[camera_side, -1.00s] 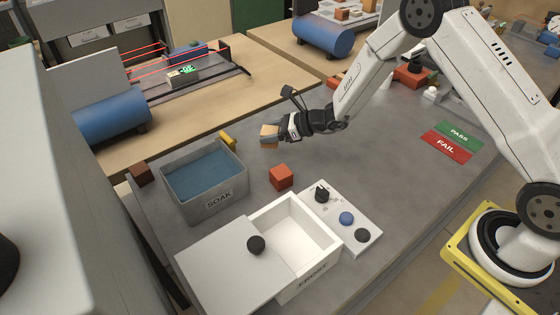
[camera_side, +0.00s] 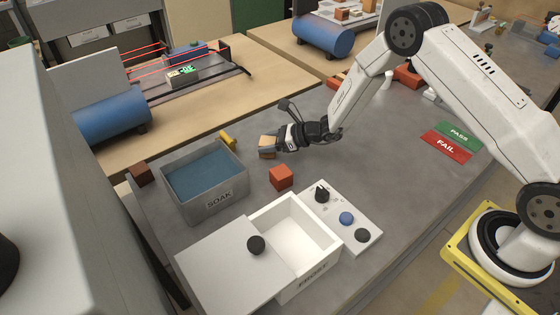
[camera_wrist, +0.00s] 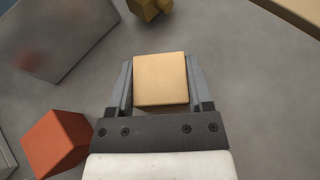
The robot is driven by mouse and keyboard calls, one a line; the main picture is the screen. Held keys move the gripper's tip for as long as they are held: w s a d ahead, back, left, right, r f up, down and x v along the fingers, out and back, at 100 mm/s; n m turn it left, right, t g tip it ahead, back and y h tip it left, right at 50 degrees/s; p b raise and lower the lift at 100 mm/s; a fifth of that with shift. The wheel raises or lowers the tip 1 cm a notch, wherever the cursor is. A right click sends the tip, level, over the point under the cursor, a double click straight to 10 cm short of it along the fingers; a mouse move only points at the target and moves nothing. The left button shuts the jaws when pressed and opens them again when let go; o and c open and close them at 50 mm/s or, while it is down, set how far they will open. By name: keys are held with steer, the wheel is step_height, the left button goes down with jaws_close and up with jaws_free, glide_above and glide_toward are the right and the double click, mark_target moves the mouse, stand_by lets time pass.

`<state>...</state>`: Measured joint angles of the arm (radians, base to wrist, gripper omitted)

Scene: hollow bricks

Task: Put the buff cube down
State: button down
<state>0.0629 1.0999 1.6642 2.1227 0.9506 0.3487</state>
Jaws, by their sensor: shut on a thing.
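The buff cube (camera_side: 266,144) is between the fingers of my gripper (camera_side: 270,147), which is shut on it. In the side view it is low over the grey bench, behind the red-orange cube; I cannot tell whether it touches the surface. In the wrist view the buff cube (camera_wrist: 160,79) fills the space between the two fingers of my gripper (camera_wrist: 160,82), and its top face looks flat to the camera.
A red-orange cube (camera_side: 281,177) sits in front of the gripper. The SOAK tank (camera_side: 213,203) of blue liquid is to the left, with a yellow piece (camera_side: 228,141) behind it. A white box (camera_side: 318,249) with its lid aside and a knob panel (camera_side: 357,218) are in front.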

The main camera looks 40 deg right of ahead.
steer(key=shift+f, duration=0.1)
jaws_free()
stand_by(0.3)
steer(key=v, duration=1.2)
stand_by(0.5)
